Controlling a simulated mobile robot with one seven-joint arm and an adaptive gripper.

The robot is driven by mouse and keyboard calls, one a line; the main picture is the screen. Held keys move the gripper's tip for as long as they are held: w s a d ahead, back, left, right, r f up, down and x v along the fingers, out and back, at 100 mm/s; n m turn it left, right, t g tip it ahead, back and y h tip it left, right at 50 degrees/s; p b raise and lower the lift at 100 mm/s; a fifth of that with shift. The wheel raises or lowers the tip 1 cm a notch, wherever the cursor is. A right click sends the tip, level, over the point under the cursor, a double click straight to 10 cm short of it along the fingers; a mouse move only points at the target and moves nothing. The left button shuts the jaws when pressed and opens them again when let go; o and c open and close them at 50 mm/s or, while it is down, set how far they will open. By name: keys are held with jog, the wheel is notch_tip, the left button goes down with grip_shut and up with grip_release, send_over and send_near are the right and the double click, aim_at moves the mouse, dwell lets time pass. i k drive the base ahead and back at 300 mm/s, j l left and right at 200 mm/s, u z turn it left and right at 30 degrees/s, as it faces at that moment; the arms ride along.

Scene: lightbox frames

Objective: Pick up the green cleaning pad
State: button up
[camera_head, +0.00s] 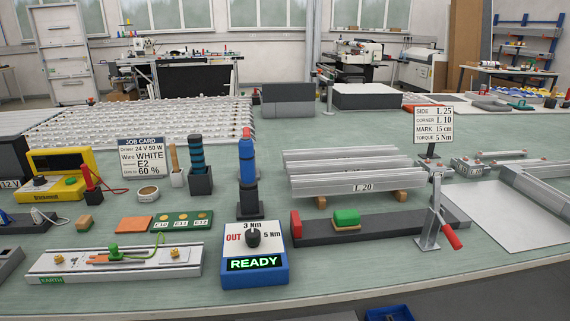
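A small green block (346,215), the likeliest match for the green cleaning pad, sits right of centre. It has a thin tan layer under it and rests on a long dark grey bar (400,227). Its top and front are unobstructed. My gripper is not in view.
A red block (296,224) stands at the bar's left end, and a red-handled clamp (434,222) at its right. Behind are silver profiles (345,177) on wooden blocks. A blue READY box (254,270) and an upright blue tool (247,160) stand left. Bare green tabletop (380,272) lies in front.

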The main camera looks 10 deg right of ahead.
aim_at(343, 219)
jog(key=u, duration=1.75)
jog(key=z, duration=2.25)
jog(key=j+z, duration=0.25)
jog(key=z, duration=0.2)
jog(key=i+j+z, duration=0.2)
jog(key=i, duration=0.35)
jog(key=l, duration=0.1)
